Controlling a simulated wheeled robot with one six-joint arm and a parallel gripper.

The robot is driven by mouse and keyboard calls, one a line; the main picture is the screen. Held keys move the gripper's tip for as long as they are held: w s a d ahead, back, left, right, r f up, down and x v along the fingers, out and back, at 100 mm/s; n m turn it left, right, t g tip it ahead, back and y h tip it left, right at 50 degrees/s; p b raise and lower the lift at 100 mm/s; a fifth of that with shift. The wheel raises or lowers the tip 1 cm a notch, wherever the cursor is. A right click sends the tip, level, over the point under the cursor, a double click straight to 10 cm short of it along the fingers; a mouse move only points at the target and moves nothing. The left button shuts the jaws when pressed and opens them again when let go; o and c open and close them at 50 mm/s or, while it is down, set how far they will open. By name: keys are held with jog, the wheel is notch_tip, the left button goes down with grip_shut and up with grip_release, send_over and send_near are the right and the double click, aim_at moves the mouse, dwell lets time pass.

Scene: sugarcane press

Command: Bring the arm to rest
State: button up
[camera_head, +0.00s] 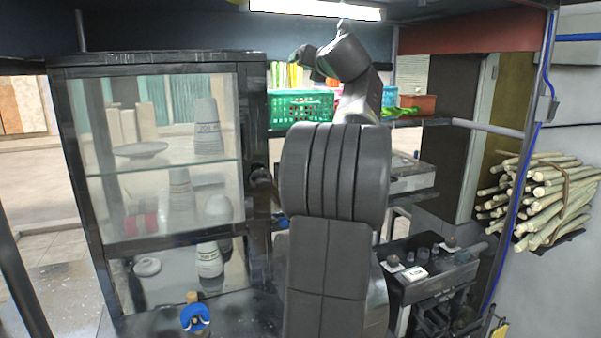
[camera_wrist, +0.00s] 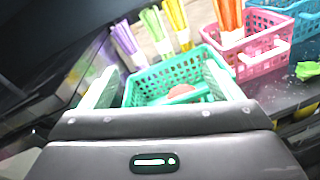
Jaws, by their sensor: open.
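My gripper (camera_wrist: 163,82) shows at the bottom of the wrist view, its two pale fingers spread wide with nothing between them. Beyond the fingers is a green basket (camera_wrist: 170,72), with a reddish item and a green item inside it. In the head view my arm rises in the middle, with its upper end bent to the left at the top. The fingers are not clear in that view. The green basket (camera_head: 300,108) stands on a shelf just below and left of the arm's end.
A pink basket (camera_wrist: 250,50) and a blue basket (camera_wrist: 296,20) stand right of the green one. A glass cabinet (camera_head: 155,60) stands left of my arm. A dark cart (camera_head: 440,285) with small cups is at lower right. Sugarcane stalks (camera_head: 545,195) hang on the right wall.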

jog(key=p+x, duration=0.3)
jog(key=x, duration=0.6)
jog(key=shift+w+r, duration=0.1)
jog(key=shift+w, duration=0.1)
jog(key=shift+w+a+r, duration=0.1)
jog(key=shift+w, duration=0.05)
jog(key=shift+r, duration=0.35)
jog(key=shift+f, duration=0.15)
